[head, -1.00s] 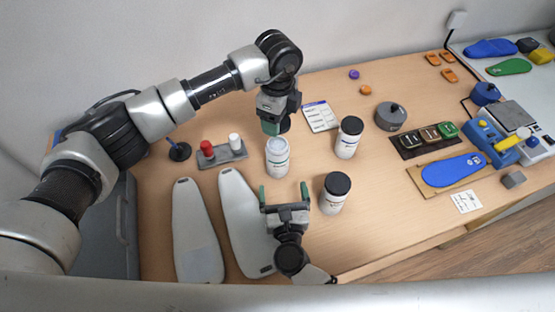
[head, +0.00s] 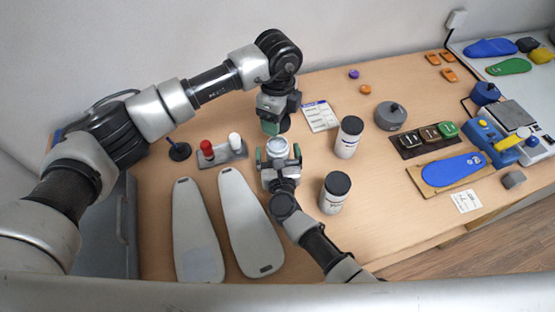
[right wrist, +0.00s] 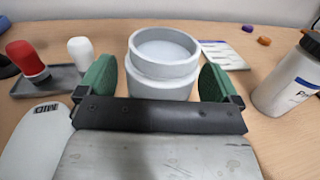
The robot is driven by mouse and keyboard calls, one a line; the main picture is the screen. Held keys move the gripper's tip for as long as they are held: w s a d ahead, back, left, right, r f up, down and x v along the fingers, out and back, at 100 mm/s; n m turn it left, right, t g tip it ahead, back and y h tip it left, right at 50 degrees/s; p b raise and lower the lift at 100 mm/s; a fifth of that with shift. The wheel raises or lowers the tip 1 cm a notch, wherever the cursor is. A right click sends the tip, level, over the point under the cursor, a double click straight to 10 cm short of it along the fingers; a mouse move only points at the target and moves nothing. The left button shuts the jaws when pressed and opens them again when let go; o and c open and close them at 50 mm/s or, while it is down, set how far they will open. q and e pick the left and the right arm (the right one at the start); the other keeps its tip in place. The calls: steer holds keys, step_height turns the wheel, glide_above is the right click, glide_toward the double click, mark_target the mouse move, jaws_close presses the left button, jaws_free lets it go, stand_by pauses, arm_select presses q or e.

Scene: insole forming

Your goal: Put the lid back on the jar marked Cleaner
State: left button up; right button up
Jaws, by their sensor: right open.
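An open white jar (head: 278,147) without a lid stands upright near the middle of the table; no label on it is readable. My right gripper (head: 278,156) is open, with one green finger on each side of this jar. In the right wrist view the jar (right wrist: 163,72) stands between the green fingers, with a small gap at each side. My left gripper (head: 273,127) points down just behind the jar; its jaws are too hidden to tell whether they hold something. Two jars with black lids, one farther back (head: 348,140) and one nearer (head: 334,196), stand to the right.
A tray with a red and a white knob (head: 222,154) is left of the jar. Two grey insole shapes (head: 196,235) (head: 250,225) lie in front left. A white card (head: 320,117) lies behind.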

steer(key=c, duration=1.3)
arm_select(q)
glide_above(278, 146)
steer(key=shift+f, duration=2.5)
arm_select(e)
steer(key=shift+c, duration=0.3)
arm_select(q)
steer(key=shift+f, duration=0.1)
steer(key=shift+f, duration=0.8)
steer(key=shift+f, duration=0.55)
